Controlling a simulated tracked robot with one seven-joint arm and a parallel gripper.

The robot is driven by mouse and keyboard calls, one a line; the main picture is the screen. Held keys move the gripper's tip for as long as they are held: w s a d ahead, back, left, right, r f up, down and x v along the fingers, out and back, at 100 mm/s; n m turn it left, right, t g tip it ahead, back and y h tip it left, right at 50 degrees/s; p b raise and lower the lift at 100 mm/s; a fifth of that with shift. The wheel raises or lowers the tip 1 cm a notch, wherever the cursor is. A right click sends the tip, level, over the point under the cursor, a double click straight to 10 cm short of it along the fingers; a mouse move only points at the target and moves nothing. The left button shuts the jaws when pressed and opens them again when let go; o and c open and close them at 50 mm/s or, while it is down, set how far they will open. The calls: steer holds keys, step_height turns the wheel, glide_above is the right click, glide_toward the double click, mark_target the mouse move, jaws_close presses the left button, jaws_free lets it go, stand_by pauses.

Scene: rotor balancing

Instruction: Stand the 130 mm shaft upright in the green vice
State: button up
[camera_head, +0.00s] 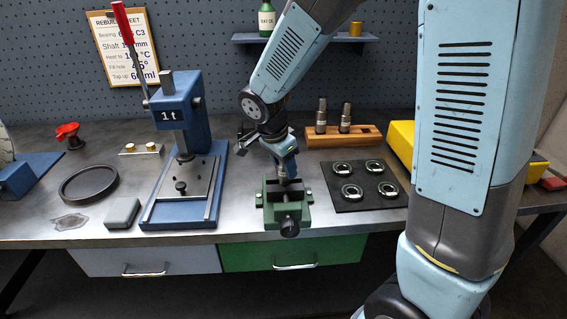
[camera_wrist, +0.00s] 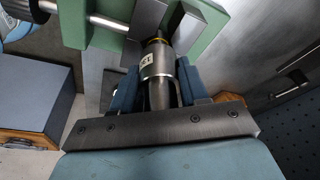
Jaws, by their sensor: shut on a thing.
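The green vice (camera_head: 286,214) stands at the front edge of the bench; its body also fills the top of the wrist view (camera_wrist: 85,22). My gripper (camera_head: 286,168) is directly above it, pointing down. In the wrist view its blue fingers (camera_wrist: 157,84) are shut on a grey metal shaft (camera_wrist: 158,66) with a small white label and a yellow ring near its far end. That end is at the vice's grey jaws (camera_wrist: 166,24); I cannot tell whether it is between them. The label is too small to read, and the shaft is mostly hidden in the head view.
Two other shafts stand in a wooden rack (camera_head: 362,137) behind right. A dark mat (camera_head: 346,202) with several bearings lies right of the vice. A blue press (camera_head: 180,105) stands to the left, with a grey block (camera_head: 122,213) beside it. A yellow box (camera_head: 402,142) is further right.

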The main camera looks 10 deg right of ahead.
steer(key=shift+f, duration=0.75)
steer(key=o, duration=1.3)
steer(key=shift+c, duration=0.5)
steer(key=shift+r, duration=4.5)
